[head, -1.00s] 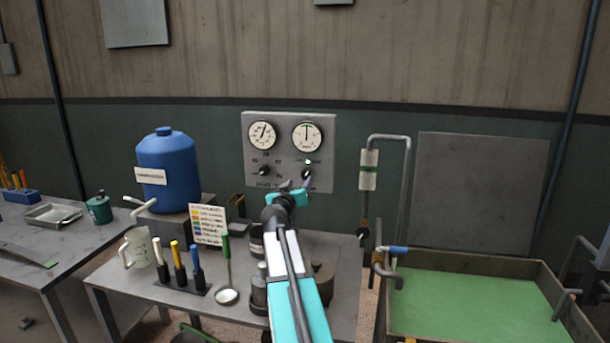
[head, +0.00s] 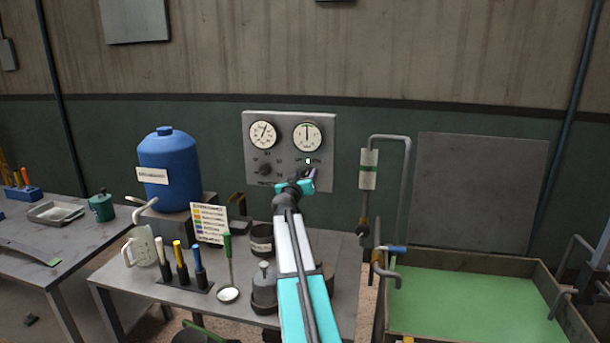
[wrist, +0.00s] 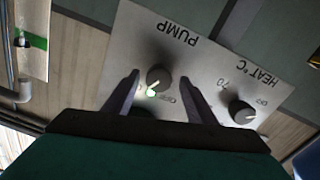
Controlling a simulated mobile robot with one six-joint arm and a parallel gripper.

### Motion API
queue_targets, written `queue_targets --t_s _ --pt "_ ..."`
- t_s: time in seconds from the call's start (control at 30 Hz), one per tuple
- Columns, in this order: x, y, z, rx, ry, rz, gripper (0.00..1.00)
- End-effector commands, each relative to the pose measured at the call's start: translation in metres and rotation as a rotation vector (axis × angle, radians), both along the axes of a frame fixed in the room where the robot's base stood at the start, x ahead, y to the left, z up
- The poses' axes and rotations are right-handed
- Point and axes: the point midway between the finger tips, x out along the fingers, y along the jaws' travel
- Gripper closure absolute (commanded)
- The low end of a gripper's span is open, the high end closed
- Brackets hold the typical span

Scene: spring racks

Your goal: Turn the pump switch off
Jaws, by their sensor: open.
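The grey panel (head: 290,195) on the wall carries two dials and two dark knobs. In the wrist view the pump switch (wrist: 159,75) is a round dark knob beside the upside-down label PUMP. Its white pointer mark is turned toward the lower left, close to a lit green lamp (wrist: 151,93). My gripper (head: 301,181) is at the panel's lower right and hides the pump switch in the head view. In the wrist view its two open fingers stand on either side of the knob; I cannot tell whether they touch it.
The heat knob (wrist: 242,112) sits beside the right finger. A pipe with a valve (head: 369,170) and a green-floored tray (head: 470,305) are to the right.

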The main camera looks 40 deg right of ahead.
Motion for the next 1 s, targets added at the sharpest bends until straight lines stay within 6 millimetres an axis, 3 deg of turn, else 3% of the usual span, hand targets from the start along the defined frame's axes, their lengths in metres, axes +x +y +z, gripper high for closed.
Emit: queue_targets --t_s 0.3,0.57,1.0 --pt "0.0002 -0.0009 -0.0003 0.000 0.000 0.000 0.49" --pt "0.0006 -0.0006 -0.0004 0.000 0.000 0.001 0.90" --pt "0.0014 0.0002 -0.0021 -0.024 0.037 0.002 0.90"
